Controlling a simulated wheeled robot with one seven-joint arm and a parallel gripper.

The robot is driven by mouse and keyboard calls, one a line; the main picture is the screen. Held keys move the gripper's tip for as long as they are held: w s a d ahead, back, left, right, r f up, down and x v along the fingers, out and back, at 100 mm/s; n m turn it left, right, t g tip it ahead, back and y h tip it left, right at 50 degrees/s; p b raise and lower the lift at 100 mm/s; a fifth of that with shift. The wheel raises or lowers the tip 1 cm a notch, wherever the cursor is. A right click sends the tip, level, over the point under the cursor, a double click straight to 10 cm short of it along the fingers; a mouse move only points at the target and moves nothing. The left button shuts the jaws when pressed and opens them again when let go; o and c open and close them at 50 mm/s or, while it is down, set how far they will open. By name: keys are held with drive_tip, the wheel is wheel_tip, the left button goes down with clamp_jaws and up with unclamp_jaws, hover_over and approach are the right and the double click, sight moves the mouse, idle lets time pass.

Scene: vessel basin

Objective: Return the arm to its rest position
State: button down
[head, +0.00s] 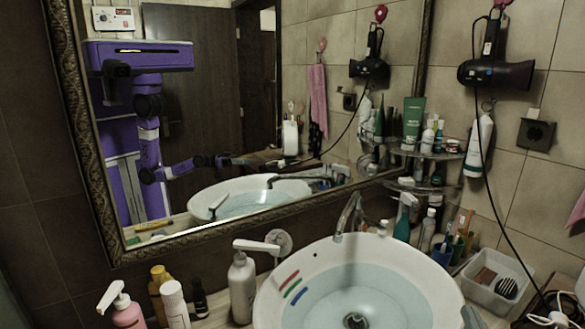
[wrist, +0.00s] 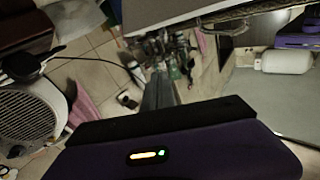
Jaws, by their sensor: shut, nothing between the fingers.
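My gripper (wrist: 158,85) shows in the wrist view as a narrow grey pair of fingers, closed together and empty, beyond my purple wrist housing. It points toward a blurred cluster of bottles (wrist: 178,50). In the head view my gripper does not show directly. The mirror (head: 225,110) reflects my purple body, with my arm bent and stretched out low to the right; the gripper end is small and dark there. The white basin (head: 268,300) holds water and has red, green and blue marks on its inner left wall.
A faucet (head: 350,212) rises behind the basin. A white pump bottle (head: 242,285) stands left of it, beside several other bottles. A corner shelf (head: 425,152) with toiletries, a hair dryer (head: 495,75) with hanging cord, and a plastic bin (head: 490,292) are on the right.

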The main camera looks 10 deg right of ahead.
drive_tip(key=s+a+f+n+g+y, duration=0.1)
drive_tip(key=s+a+f+n+y, duration=0.1)
drive_tip(key=s+a, duration=0.5)
drive_tip(key=s+a+f+n+g+y, duration=0.1)
drive_tip(key=s+a+f+n+y, duration=0.1)
drive_tip(key=s+a, duration=0.5)
drive_tip(key=s+a+f+n+y, duration=0.2)
drive_tip(key=s+a, duration=0.5)
drive_tip(key=s, duration=0.8)
drive_tip(key=shift+s+f+g+y, duration=0.4)
drive_tip(key=shift+f+y, duration=0.2)
drive_tip(key=shift+f, duration=0.35)
